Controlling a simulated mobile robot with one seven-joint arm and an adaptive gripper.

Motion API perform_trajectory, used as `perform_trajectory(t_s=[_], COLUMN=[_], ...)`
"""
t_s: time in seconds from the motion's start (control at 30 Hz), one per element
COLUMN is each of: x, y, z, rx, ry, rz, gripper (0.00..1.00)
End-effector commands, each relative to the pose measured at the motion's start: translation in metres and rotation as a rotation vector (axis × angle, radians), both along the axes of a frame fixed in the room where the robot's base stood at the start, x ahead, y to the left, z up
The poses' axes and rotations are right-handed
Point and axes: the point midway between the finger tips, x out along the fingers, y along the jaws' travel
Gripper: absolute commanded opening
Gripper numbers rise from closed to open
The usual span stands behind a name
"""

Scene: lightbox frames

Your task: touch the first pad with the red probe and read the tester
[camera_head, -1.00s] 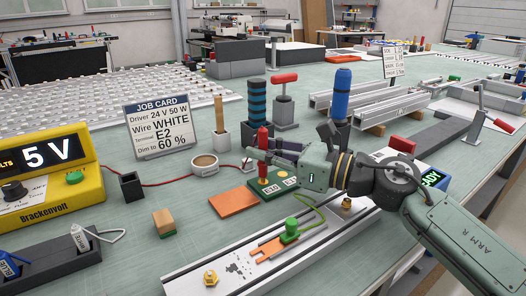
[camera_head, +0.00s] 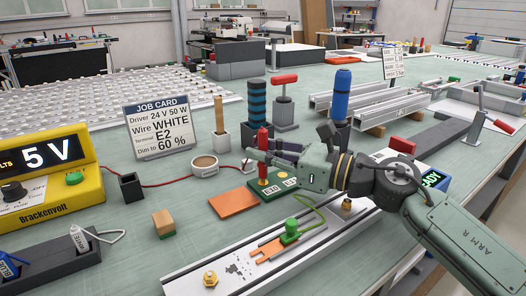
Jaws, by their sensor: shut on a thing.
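The red probe (camera_head: 263,168) stands upright over a small green board (camera_head: 257,191) with white labels, one of which seems to read E10. My gripper (camera_head: 258,154) is shut on the probe from the right. The probe's tip is at or just above the board; I cannot tell whether it touches a pad. The tester (camera_head: 434,178) seems to be the box at the right, partly behind my arm; its green display shows the letters "ADY", the rest hidden. A green clip (camera_head: 290,230) with a green wire sits on the metal rail (camera_head: 225,275).
A yellow supply (camera_head: 55,185) showing 5 V stands at the left. A job card (camera_head: 160,128) stands behind an orange plate (camera_head: 233,203) and a wooden block (camera_head: 164,222). A blue-handled tool (camera_head: 341,95) stands behind my gripper.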

Motion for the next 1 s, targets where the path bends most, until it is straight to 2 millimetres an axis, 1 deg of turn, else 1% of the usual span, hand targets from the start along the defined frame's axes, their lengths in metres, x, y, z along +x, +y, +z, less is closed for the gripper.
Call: perform_trajectory(t_s=[0.03,0.13,0.27,0.8,1.0], x=[0.000,0.000,0.000,0.000,0.000], y=[0.001,0.001,0.001,0.000,0.000], z=[-0.004,-0.004,0.001,0.047,0.058], rx=[-0.004,-0.004,-0.004,-0.002,0.000], ry=[0.004,0.005,0.004,0.000,0.001], rz=[0.004,0.004,0.003,0.001,0.001], gripper=[0.00,0.00,0.00,0.00,0.00])
